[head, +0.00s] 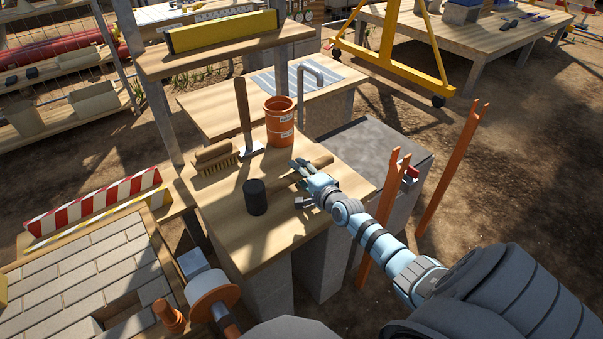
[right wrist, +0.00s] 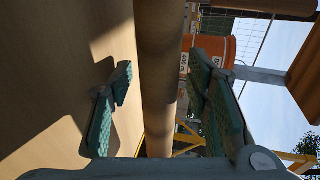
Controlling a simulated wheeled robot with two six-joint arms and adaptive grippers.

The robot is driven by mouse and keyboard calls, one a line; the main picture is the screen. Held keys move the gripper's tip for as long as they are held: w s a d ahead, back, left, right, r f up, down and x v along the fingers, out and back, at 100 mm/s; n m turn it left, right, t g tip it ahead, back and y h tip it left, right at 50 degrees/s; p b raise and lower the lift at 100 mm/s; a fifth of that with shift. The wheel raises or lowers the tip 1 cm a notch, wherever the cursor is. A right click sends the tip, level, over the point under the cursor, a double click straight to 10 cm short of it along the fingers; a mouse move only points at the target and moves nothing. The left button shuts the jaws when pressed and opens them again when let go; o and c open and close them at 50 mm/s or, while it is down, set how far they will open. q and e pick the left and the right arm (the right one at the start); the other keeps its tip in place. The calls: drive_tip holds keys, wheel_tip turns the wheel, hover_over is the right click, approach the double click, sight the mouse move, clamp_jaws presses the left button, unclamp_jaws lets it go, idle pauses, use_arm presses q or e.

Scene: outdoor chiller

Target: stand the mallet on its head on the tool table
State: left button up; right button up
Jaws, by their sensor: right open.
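The mallet has a black cylindrical head (head: 255,197) and a pale wooden handle (head: 321,161). It lies on the wooden tool table (head: 235,232), its handle pointing to the back right. My right gripper (head: 299,184) is at the handle, between the head and the handle's far end. In the right wrist view the handle (right wrist: 158,70) runs between the two green finger pads of the open right gripper (right wrist: 162,88), with gaps on both sides. The gripper hides part of the handle in the head view. My left gripper is not in view.
A hammer (head: 243,112) stands handle up at the back of the table, beside a brush (head: 214,158) and an orange bucket (head: 280,122). The bucket also shows in the right wrist view (right wrist: 214,48). The table's front left part is clear.

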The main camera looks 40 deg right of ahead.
drive_tip(key=shift+r, duration=0.15)
drive_tip(key=shift+s+r+p, duration=0.15)
drive_tip(key=shift+s+p, duration=0.1)
drive_tip(key=shift+p, duration=0.3)
drive_tip(key=p+v, duration=0.1)
drive_tip(key=v, duration=0.1)
drive_tip(key=p+v, duration=0.4)
drive_tip(key=shift+w+r, duration=0.15)
drive_tip(key=shift+r, duration=0.1)
drive_tip(key=v, duration=0.1)
drive_tip(key=p+v, duration=0.1)
drive_tip(key=v, duration=0.1)
drive_tip(key=p+v, duration=0.1)
drive_tip(key=v, duration=0.1)
drive_tip(key=shift+s+f, duration=0.2)
drive_tip(key=shift+s, duration=0.2)
drive_tip(key=shift+f, duration=0.15)
